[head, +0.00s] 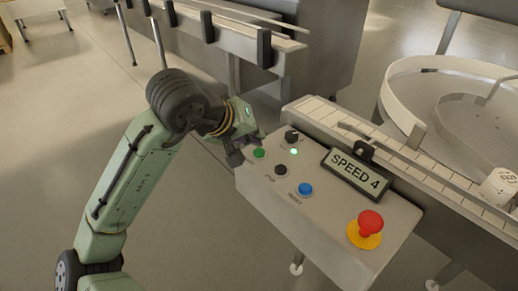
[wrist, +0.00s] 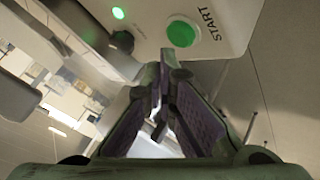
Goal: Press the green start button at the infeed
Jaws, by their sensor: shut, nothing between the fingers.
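The green start button (head: 259,153) is on the left end of the grey control box (head: 335,222) at the infeed. In the wrist view the green button (wrist: 181,33) has the word START beside it. My gripper (head: 238,154) is just left of the button in the head view. In the wrist view the tips of my gripper (wrist: 167,58) are shut with nothing between them. They appear just below the button in that picture; I cannot tell whether they touch it or the box.
The box also carries a black stop button (head: 281,170), a blue button (head: 305,189), a black knob (head: 291,137), a lit green lamp (head: 294,152), a red emergency stop (head: 371,221) and a SPEED 4 display (head: 356,174). A conveyor (head: 340,122) runs behind it. Open floor lies left.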

